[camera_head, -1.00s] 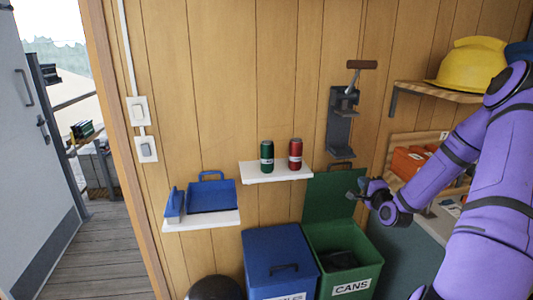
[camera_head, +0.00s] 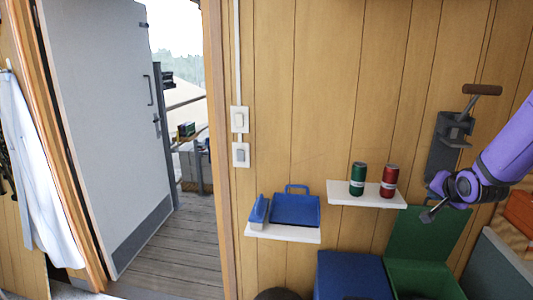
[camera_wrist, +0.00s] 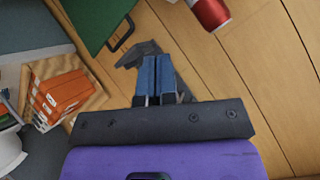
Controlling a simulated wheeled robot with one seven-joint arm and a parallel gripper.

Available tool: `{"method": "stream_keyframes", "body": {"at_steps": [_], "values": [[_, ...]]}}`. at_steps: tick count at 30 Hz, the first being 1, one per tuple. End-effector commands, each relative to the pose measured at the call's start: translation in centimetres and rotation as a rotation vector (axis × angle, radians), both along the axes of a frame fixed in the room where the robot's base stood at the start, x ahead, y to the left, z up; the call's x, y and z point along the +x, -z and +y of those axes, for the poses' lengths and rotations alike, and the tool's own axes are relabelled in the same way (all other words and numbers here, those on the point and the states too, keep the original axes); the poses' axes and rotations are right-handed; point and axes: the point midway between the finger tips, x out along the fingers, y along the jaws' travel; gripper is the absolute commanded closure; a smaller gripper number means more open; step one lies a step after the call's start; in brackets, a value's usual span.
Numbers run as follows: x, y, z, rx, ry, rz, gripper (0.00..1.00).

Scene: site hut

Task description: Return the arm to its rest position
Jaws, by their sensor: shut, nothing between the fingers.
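My gripper (camera_head: 430,214) is at the right of the head view, at the end of my purple arm, in front of the wall near the can crusher (camera_head: 452,140). In the wrist view its two blue fingers (camera_wrist: 155,78) are together with nothing between them. The arm is bent and reaches in from the right edge; most of it lies outside the head view.
A green can (camera_head: 358,179) and a red can (camera_head: 389,181) stand on a white shelf (camera_head: 366,200) left of my gripper. Below are an open green bin (camera_head: 425,280) and a blue bin (camera_head: 350,275). A blue dustpan (camera_head: 295,209) lies on another shelf. The doorway (camera_head: 180,215) stands open at left.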

Motion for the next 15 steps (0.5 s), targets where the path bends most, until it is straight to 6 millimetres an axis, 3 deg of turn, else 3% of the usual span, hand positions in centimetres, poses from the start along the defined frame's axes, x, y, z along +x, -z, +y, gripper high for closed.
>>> {"method": "stream_keyframes", "body": {"at_steps": [1,8,15], "values": [[-0.5,-1.4,1.2,-0.044,-0.02,0.027,1.0],[-4.3,-5.9,5.5,-0.201,-0.096,0.176,1.0],[-9.9,-10.1,10.1,-0.308,-0.19,0.304,1.0]]}}
